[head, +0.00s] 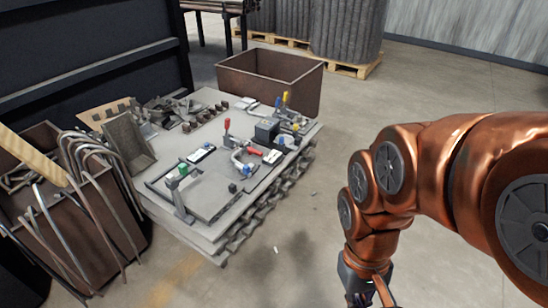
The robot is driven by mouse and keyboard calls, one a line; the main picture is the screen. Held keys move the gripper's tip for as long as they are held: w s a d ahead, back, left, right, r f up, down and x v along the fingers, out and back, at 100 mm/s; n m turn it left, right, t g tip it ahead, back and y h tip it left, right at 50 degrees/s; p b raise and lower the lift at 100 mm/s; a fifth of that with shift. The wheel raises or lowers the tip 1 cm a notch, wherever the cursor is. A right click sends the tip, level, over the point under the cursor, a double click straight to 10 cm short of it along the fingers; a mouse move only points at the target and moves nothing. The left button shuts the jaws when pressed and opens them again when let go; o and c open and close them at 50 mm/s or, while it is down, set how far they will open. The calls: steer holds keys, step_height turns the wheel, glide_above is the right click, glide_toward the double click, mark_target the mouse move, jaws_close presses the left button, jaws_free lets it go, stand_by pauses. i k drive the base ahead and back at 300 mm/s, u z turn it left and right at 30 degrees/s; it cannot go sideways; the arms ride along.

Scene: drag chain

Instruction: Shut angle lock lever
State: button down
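A grey workbench top (205,230) carries several small clamps and levers with coloured handles. At its near left stands an upright post with a green knob (182,169) beside a flat grey plate (210,195). A red-tipped upright lever (227,125) and a red handle lying flat (271,155) are near the middle. A yellow-tipped lever (285,98) stands farther back. I cannot tell which one is the angle lock lever. My gripper (366,300) hangs at the bottom edge, right of the bench and apart from it. Its fingertips are cut off by the frame.
A brown bin (268,78) stands behind the bench. A rusty bin (95,222) with bent rods is at the left. Pallets (350,69) with grey rolls stand at the back. The floor (300,215) between bench and arm is mostly clear, with small scraps.

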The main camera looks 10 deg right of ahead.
mark_target(250, 150)
steer(key=z, duration=0.55)
steer(key=i, duration=0.85)
steer(key=u, duration=2.65)
